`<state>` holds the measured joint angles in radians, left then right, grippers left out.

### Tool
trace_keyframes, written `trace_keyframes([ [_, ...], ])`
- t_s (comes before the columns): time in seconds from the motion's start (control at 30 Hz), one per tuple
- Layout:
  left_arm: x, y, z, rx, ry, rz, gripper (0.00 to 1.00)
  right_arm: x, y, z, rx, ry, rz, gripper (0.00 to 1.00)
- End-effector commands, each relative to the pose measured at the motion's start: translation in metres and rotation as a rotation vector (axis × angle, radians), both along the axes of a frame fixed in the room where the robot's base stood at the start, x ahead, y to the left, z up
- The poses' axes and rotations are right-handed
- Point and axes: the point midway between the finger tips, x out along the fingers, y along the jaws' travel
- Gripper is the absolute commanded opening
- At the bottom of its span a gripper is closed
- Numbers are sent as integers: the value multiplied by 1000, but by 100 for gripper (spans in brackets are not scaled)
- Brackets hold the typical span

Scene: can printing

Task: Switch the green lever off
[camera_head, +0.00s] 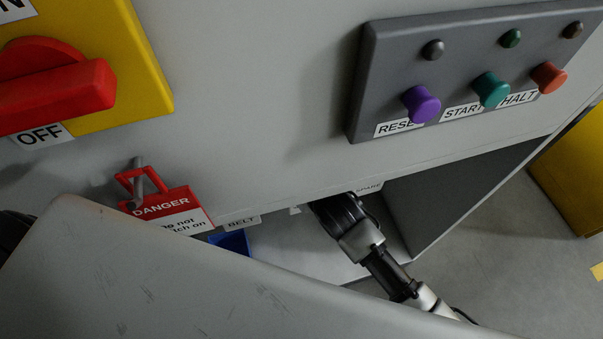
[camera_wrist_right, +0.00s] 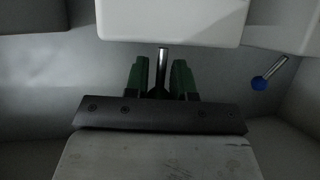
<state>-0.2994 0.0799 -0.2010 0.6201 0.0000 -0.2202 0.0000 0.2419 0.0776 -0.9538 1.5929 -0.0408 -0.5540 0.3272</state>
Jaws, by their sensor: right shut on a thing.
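In the right wrist view my right gripper (camera_wrist_right: 160,72) has its two dark green fingers closed around the end of a short metal lever (camera_wrist_right: 162,56). The lever comes down from under a pale box edge. Its knob is hidden between the fingers, so I cannot see its colour. In the head view my right arm (camera_head: 385,270) reaches under the grey cabinet, by the SPARE label; the fingers and the lever are hidden there. My left gripper is not in view.
A second lever with a blue knob (camera_wrist_right: 259,83) stands to the right. The head view shows a red OFF switch (camera_head: 60,90), a red DANGER tag (camera_head: 165,205), and a panel with purple (camera_head: 421,103), teal (camera_head: 491,90) and orange (camera_head: 549,77) buttons. A grey panel (camera_head: 190,285) fills the foreground.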

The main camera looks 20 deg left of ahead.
Motion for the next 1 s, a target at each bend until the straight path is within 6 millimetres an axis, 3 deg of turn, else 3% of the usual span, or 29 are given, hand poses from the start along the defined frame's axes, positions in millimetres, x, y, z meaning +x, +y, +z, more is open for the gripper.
trace_keyframes([
  [0.03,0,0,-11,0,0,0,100,-3,-1,-7,28,-31,-2,1],
  [0.5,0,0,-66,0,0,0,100,-13,-8,-7,228,-334,-2,1],
  [1.0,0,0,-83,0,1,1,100,-16,-11,-4,295,-438,-1,1],
])
